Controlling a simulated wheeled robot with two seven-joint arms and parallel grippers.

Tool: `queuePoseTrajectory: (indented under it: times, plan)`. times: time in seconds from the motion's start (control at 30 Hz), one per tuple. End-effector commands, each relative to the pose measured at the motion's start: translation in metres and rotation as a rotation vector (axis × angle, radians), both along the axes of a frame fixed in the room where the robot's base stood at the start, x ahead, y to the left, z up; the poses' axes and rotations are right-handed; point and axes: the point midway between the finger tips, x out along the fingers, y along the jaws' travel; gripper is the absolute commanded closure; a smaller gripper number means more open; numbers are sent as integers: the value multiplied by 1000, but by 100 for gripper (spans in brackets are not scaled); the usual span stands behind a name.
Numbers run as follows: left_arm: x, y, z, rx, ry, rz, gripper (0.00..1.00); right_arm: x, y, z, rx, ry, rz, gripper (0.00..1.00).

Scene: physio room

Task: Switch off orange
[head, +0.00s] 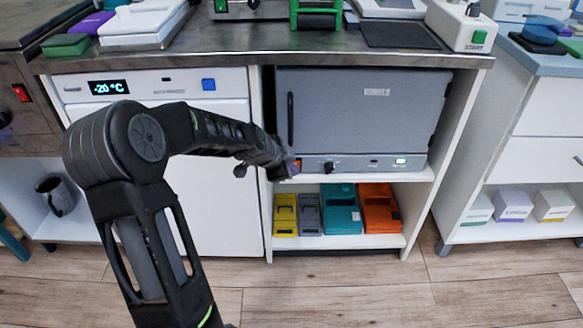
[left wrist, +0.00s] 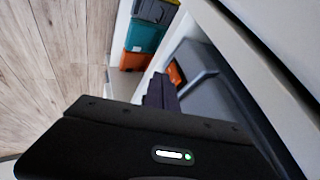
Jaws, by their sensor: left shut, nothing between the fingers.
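An orange switch (head: 298,163) sits at the left end of the lower control strip of the grey oven-like unit (head: 365,115). It also shows in the left wrist view (left wrist: 177,73), close to the fingertips. My left gripper (head: 288,171) is shut and empty, with its tips at the left end of that strip, right by the orange switch. Its dark fingers show in the left wrist view (left wrist: 161,92). I cannot tell whether they touch the switch, which is partly hidden by the gripper. A green display (head: 400,161) is lit on the strip. My right gripper is out of view.
A black knob (head: 328,166) sits just right of the switch. A shelf (head: 345,241) below holds yellow, grey, teal and orange boxes. A white cabinet (head: 215,210) with a -20 °C display (head: 108,87) and blue button (head: 208,84) stands left. The steel worktop (head: 240,38) overhangs above.

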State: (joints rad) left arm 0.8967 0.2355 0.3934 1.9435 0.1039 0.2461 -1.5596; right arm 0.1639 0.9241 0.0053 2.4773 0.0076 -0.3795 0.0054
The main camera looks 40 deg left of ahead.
Motion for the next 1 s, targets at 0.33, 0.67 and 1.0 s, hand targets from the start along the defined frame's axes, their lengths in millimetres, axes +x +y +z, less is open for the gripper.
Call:
queuePoseTrajectory:
  times: [0.33,0.67,1.0]
  plan:
    - [8,7,1,0,1,0,100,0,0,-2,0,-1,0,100]
    - [11,10,3,-1,3,1,100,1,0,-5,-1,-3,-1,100]
    - [12,10,10,2,-1,1,100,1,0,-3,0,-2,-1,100]
